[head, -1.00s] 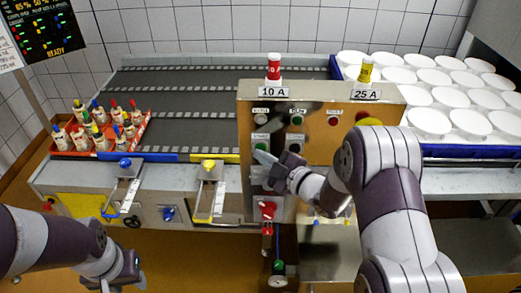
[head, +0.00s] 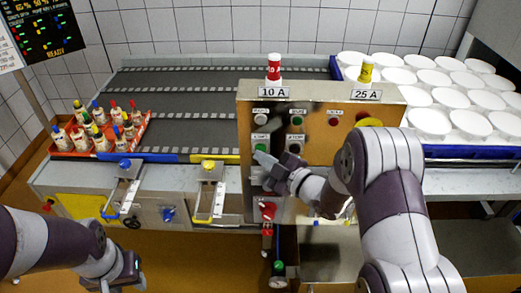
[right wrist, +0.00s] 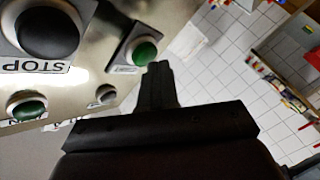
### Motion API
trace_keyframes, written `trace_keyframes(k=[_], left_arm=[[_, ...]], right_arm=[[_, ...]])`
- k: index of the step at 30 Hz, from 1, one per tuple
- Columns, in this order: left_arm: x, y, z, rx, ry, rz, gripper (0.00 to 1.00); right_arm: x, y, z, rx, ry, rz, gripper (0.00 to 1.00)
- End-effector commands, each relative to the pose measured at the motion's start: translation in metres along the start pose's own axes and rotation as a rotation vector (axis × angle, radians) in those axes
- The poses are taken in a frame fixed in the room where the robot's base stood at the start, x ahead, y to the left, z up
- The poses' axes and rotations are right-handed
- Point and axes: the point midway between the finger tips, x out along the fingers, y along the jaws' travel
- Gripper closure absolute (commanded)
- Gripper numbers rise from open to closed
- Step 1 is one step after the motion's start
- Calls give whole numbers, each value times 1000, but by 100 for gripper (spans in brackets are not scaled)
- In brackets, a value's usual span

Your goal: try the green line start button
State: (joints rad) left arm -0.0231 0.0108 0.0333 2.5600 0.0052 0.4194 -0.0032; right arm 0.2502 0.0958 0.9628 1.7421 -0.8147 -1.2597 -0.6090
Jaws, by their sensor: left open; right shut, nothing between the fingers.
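The control panel (head: 320,147) stands upright in the middle of the head view, with several buttons and lamps. A green button (head: 261,147) sits at its lower left; my right gripper (head: 259,157) is at it, shut and empty. In the right wrist view, the shut fingertips (right wrist: 157,66) are just below a green button (right wrist: 145,52) and overlap its lower edge in the picture; I cannot tell whether they touch. Another green button (right wrist: 28,108) and a large dark button (right wrist: 48,30) by a STOP label show there. My left gripper (head: 130,272) is open, low at the left.
A red crate (head: 98,151) of bottles stands left of the dark conveyor (head: 215,100). White moulds (head: 430,122) fill the right side. Red (head: 273,66) and yellow (head: 366,70) tops stand on the panel. A red handle (head: 267,210) is below the gripper.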

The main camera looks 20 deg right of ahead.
Motion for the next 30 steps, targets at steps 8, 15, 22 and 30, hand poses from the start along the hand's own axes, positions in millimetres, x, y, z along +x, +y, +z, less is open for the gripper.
trace_keyframes(k=[8, 15, 22, 30], left_arm=[[0, 0, 0, 0, 0, 0, 57], [0, 0, 0, 0, 0, 0, 57], [-2, 0, 0, 0, 0, 0, 57], [-3, 0, 0, 0, 0, 0, 57]], right_arm=[[-7, -5, -5, 1, -1, -1, 100], [-9, -7, -6, 1, -1, -1, 100], [-25, -18, -18, 1, 0, -1, 100], [-40, -29, -30, 0, 0, -1, 100]])
